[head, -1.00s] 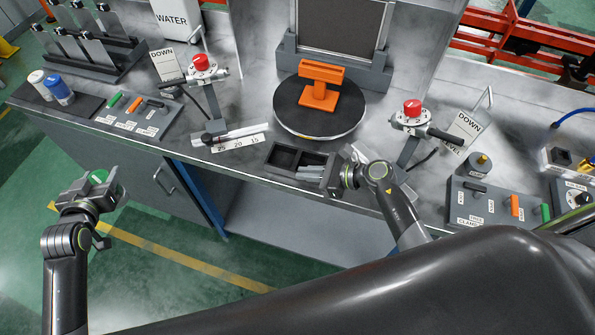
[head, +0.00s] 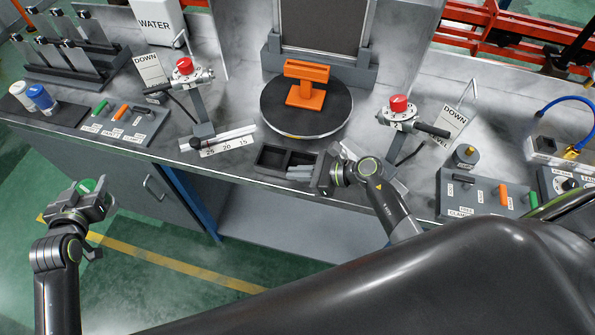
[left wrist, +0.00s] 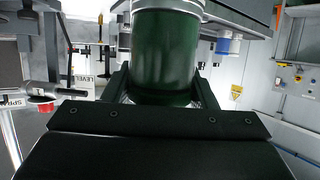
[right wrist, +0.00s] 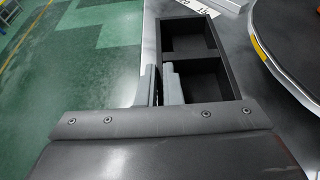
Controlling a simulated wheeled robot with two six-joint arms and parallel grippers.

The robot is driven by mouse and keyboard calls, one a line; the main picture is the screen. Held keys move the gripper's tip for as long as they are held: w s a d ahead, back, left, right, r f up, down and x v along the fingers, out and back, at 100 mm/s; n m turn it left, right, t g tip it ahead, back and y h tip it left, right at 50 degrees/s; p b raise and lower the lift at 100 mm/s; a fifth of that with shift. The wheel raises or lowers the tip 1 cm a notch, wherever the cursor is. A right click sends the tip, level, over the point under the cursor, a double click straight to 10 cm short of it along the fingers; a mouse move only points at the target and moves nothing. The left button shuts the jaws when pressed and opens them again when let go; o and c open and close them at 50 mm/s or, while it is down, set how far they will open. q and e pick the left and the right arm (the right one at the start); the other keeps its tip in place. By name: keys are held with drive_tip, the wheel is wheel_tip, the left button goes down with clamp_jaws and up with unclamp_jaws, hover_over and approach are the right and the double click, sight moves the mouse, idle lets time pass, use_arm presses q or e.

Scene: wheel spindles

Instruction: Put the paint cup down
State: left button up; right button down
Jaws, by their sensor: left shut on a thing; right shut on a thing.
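The paint cup, dark green with a bright green top (head: 88,186), is held by my left gripper (head: 84,196) in front of the bench, over the floor. In the left wrist view the dark green cup (left wrist: 166,50) fills the space between the fingers. My right gripper (head: 328,172) is at the bench's front edge, beside a black two-compartment tray (head: 270,158). White (head: 20,92) and blue-topped (head: 40,97) cups stand on a dark pad at the bench's left end.
A black turntable (head: 330,122) carries an orange block (head: 305,90). Two red-knobbed fixtures (head: 183,66) (head: 398,104) flank it. A switch panel (head: 125,122) lies right of the cups. The dark pad (head: 70,112) has bare room beside the cups.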

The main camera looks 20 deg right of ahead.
use_arm(q)
drive_tip(key=shift+d+r, duration=0.1)
drive_tip(key=w+d+r+m+g+h, duration=0.1)
drive_tip(key=w+d+m+h, duration=0.1)
drive_tip(key=w+d, duration=0.35)
drive_tip(key=w+d+r+m+h, duration=0.1)
drive_tip(key=w+d+h, duration=0.1)
drive_tip(key=d, duration=0.7)
drive_tip(key=w+d+r+m+g+h, duration=0.1)
drive_tip(key=w+d+r+m+h, duration=0.1)
drive_tip(key=w+d, duration=0.35)
drive_tip(key=s+d+m+g+h, duration=0.2)
drive_tip(key=s+d+m+g, duration=0.25)
drive_tip(key=d, duration=0.35)
drive_tip(key=s+d+m+g+h, duration=0.25)
drive_tip(key=d+m+g, duration=0.25)
drive_tip(key=d, duration=0.3)
drive_tip(key=s+d+m+g+h, duration=0.2)
drive_tip(key=s+d+m+g, duration=0.25)
drive_tip(key=d, duration=0.35)
drive_tip(key=shift+d+f, duration=0.1)
drive_tip(key=shift+f, duration=4.45)
drive_tip(key=shift+f, duration=0.1)
